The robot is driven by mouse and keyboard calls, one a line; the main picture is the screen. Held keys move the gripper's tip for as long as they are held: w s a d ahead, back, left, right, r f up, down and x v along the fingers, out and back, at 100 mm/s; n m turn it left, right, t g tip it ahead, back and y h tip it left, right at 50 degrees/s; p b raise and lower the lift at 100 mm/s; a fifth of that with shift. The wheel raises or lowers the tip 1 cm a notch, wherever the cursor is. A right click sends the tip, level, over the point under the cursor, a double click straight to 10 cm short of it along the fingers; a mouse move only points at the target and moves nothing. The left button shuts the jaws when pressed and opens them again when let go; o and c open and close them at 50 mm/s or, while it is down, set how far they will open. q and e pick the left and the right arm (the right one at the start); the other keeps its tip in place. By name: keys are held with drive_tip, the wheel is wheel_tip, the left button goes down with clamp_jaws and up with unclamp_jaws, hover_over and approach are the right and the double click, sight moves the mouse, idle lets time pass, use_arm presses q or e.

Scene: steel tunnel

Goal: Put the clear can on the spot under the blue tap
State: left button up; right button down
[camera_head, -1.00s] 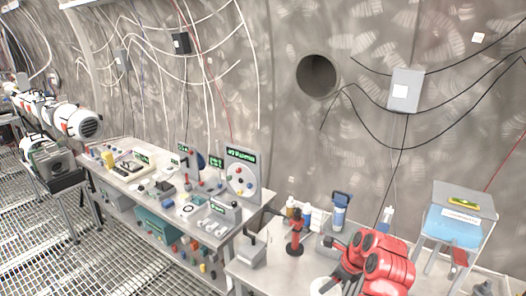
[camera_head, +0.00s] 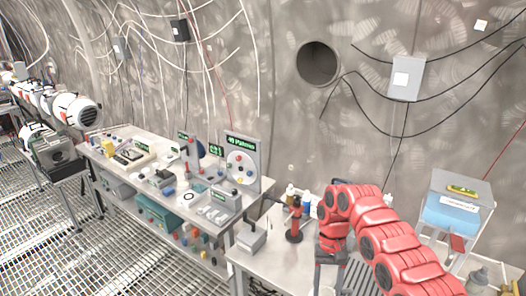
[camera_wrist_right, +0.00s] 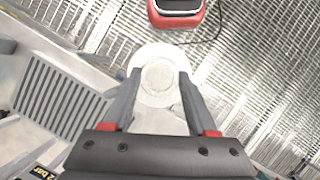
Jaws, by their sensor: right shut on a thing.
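The clear can (camera_wrist_right: 158,78) shows in the right wrist view as a pale, see-through round piece with a ring on its end. My right gripper (camera_wrist_right: 160,98) is shut on it, with one finger on each side. In the head view my red right arm reaches over the near bench, and its dark gripper (camera_head: 328,275) hangs at the bench's front part; the can cannot be made out there. I cannot clearly see the blue tap or the spot under it; my arm covers that part of the bench. My left gripper is out of view.
A slotted grate (camera_wrist_right: 62,100) lies left of the can in the wrist view. A red and black stand (camera_head: 295,222) and a grey metal box (camera_head: 251,240) stand on the bench. Grating floor lies below.

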drive_tip(key=shift+s+a+r+n+h, duration=0.1)
drive_tip(key=shift+s+n+h, duration=0.25)
drive_tip(key=shift+n, duration=0.45)
drive_tip(key=shift+w, duration=0.1)
wheel_tip(320, 180, down, 11)
drive_tip(key=b, duration=1)
drive_tip(key=shift+r+b, duration=0.15)
drive_tip(key=shift+b, duration=0.15)
drive_tip(key=shift+r, duration=0.1)
